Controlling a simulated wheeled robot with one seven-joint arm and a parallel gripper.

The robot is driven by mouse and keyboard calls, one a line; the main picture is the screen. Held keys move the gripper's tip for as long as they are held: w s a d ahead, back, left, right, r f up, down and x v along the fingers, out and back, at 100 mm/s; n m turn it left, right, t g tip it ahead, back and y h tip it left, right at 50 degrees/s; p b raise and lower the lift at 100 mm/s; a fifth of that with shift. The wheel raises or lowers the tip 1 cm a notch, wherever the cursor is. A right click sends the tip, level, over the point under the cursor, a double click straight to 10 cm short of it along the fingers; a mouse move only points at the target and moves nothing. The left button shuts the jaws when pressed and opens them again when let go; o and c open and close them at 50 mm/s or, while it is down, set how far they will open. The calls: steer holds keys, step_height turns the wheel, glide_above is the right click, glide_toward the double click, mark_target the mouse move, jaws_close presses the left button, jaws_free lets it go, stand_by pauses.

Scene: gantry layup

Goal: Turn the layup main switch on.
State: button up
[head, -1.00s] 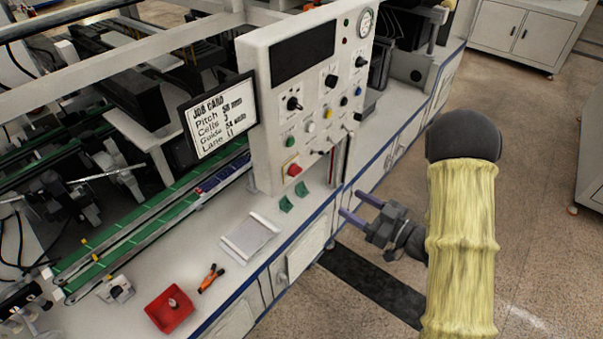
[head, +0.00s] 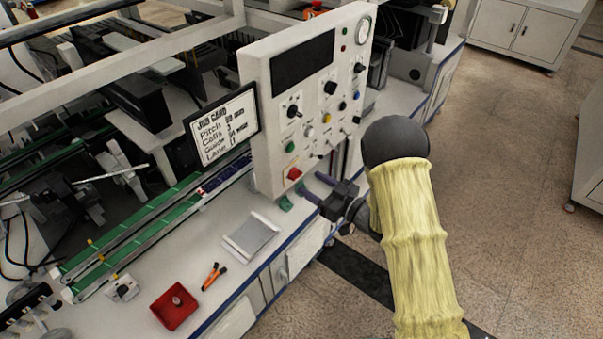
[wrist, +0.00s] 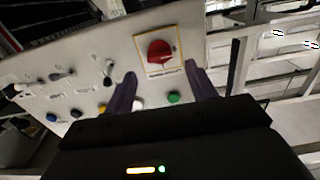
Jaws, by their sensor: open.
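The white control panel (head: 262,140) stands upright and carries a red knob (head: 294,174) at its lower left corner. In the wrist view the red knob (wrist: 159,52) sits on a pale square plate with a yellow border; its label is too small to read. My gripper (head: 313,185) is open and empty, just right of the red knob in the head view. In the wrist view my gripper (wrist: 161,70) has its two purple fingers on either side of the knob's lower area. I cannot tell whether they touch the panel.
A green button (wrist: 173,97) sits close to the red knob, with several black knobs, small levers and other buttons nearby. A job card screen (head: 222,127) stands left of the panel. A red tray (head: 174,306) and a grey plate (head: 250,236) lie on the bench below.

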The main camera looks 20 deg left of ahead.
mark_target(299, 176)
steer(key=p+x, duration=0.1)
steer(key=x, duration=0.4)
steer(key=shift+c, duration=0.5)
steer(key=c, duration=0.9)
